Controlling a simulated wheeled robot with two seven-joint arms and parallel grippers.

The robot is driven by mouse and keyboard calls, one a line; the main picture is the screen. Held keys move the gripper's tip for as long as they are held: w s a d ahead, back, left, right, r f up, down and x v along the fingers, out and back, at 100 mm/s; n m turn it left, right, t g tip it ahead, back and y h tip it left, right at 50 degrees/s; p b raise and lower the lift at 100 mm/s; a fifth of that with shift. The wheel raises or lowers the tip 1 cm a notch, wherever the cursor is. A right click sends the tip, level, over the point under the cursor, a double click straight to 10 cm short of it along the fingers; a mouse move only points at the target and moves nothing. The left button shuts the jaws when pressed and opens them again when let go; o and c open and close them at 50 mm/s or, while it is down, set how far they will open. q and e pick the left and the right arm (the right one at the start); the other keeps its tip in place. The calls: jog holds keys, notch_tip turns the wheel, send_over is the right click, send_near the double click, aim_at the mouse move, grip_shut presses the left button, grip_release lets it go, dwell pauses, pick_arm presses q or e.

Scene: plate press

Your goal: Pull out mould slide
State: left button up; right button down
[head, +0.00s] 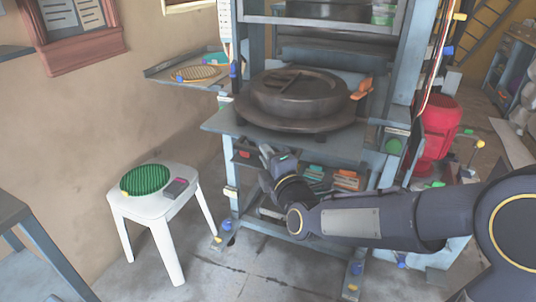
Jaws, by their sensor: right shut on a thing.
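The mould slide is a grey metal plate (221,121) at the middle level of the press. A large round dark mould (299,94) with a raised lid sits on it. My right arm comes in from the right, and its right gripper (268,155) is at the slide's front edge, below the mould. This gripper is shut at the slide, but the fingers are small and the exact grip point is hidden. My left gripper is not in view.
The press frame (400,75) stands around the slide. A white stool (150,207) with a green ribbed disc (145,179) stands at left. A side shelf (160,72) holds a tan disc. A red motor (437,130) stands at right. The floor between stool and press is clear.

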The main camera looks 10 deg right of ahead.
jog(key=c, duration=1.7)
grip_release()
jog(key=s, duration=0.2)
jog(key=s+d+p, duration=0.1)
jog(key=s, duration=0.4)
jog(key=shift+s+d+p, duration=0.25)
jog(key=shift+s+p, duration=0.05)
jog(key=shift+p, duration=0.1)
jog(key=shift+d, duration=0.1)
